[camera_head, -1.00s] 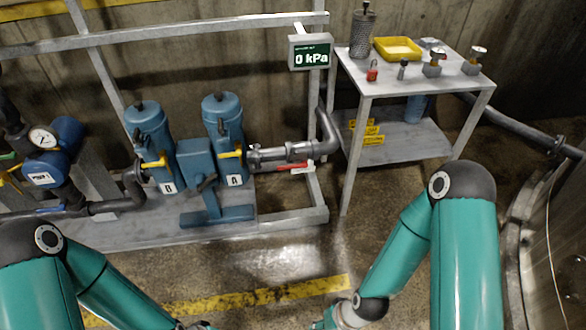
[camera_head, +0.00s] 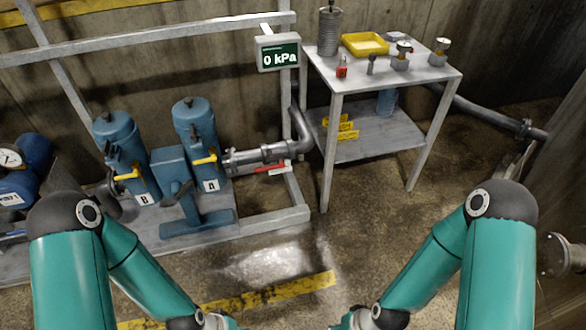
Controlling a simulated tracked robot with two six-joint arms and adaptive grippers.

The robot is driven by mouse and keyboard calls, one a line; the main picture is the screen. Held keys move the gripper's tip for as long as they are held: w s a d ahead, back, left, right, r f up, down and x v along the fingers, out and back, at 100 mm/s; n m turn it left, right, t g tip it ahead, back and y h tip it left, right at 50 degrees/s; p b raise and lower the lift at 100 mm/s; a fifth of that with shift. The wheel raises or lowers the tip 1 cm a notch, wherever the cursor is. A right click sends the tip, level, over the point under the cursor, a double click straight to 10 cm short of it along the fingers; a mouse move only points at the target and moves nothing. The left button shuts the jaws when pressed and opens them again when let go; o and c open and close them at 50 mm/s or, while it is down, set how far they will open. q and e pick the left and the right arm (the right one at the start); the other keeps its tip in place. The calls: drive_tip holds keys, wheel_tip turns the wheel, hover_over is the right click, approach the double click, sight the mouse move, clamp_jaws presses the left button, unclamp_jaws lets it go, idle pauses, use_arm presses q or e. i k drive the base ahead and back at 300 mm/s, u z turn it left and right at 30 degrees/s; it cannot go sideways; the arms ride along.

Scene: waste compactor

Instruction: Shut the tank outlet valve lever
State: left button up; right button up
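A red lever (camera_head: 272,169) lies roughly level below the grey pipe (camera_head: 262,154), to the right of the blue filter housings. Yellow levers show on housing B (camera_head: 128,176) and housing A (camera_head: 206,160). I cannot tell which lever is the tank outlet valve's; no label shows for it. My two arms reach in at the bottom left and bottom right, with their wrists at the lower edge, well in front of and below the levers. Both grippers are cut off by the lower edge.
A grey metal table (camera_head: 430,75) at the back right holds a yellow tray (camera_head: 365,44), a red padlock (camera_head: 342,67) and gauges. A display (camera_head: 279,55) reads 0 kPa. A flanged fitting (camera_head: 556,256) is at the right edge. Open floor (camera_head: 270,262) lies in front of the skid.

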sight(269, 167)
drive_tip(key=z, duration=0.05)
drive_tip(key=i, duration=0.25)
drive_tip(key=z, duration=2.35)
drive_tip(key=k, duration=1.9)
drive_tip(key=u, duration=1.6)
drive_tip(key=i, duration=1)
drive_tip(key=u, duration=0.1)
